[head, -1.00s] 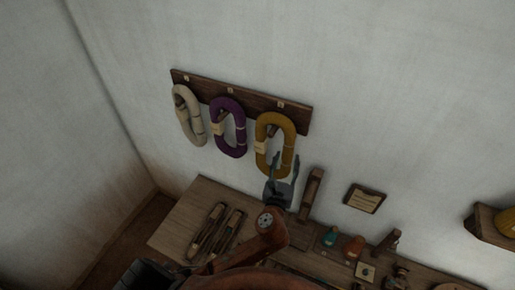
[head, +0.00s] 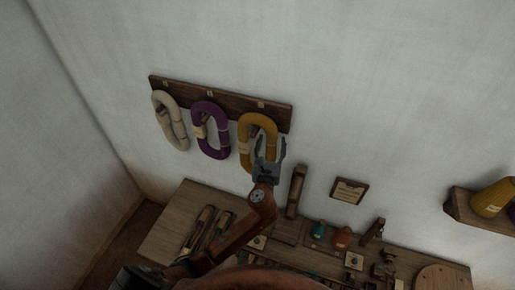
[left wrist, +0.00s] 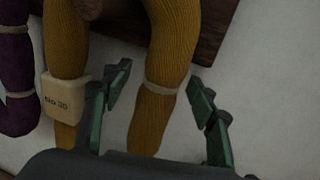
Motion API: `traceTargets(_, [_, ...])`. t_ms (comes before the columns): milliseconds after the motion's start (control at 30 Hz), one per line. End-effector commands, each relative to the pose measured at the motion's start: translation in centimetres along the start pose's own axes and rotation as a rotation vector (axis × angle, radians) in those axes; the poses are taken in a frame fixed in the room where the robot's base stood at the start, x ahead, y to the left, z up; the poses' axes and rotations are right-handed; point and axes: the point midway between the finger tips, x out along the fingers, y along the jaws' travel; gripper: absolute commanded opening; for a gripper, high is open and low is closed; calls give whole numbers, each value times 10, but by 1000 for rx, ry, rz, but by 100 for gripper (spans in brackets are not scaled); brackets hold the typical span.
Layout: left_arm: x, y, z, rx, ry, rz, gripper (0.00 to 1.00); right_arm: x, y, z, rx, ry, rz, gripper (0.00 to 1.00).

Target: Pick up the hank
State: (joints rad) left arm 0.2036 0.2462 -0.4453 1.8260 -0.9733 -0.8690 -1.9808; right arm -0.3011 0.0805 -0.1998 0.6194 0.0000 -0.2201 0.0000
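Three hanks hang from a dark wooden peg rail (head: 222,101) on the wall: a cream hank (head: 171,120), a purple hank (head: 211,131) and a mustard-yellow hank (head: 246,132). My left gripper (head: 270,146) is open at the lower right part of the yellow hank. In the left wrist view the yellow hank (left wrist: 172,45) fills the middle. Its right strand runs down between the open fingers (left wrist: 162,92), with gaps visible on both sides. A tag marked "No 30" (left wrist: 67,93) is on its left strand. My right gripper is not in view.
A wooden bench (head: 178,215) below holds shuttles (head: 203,230), a teal item (head: 319,230), an orange item (head: 341,237) and small tools. An upright wooden piece (head: 296,190) stands close right of my gripper. A shelf (head: 463,207) with a yellow cone is at right.

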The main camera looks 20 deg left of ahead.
Motion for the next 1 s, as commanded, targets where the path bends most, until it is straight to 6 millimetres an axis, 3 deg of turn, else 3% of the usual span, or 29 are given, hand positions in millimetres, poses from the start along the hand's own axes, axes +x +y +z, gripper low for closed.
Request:
traceTargets(733, [0,0,0,0,0,0,0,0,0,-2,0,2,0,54])
traceTargets(1000, [0,0,1,1,-2,0,0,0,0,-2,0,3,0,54])
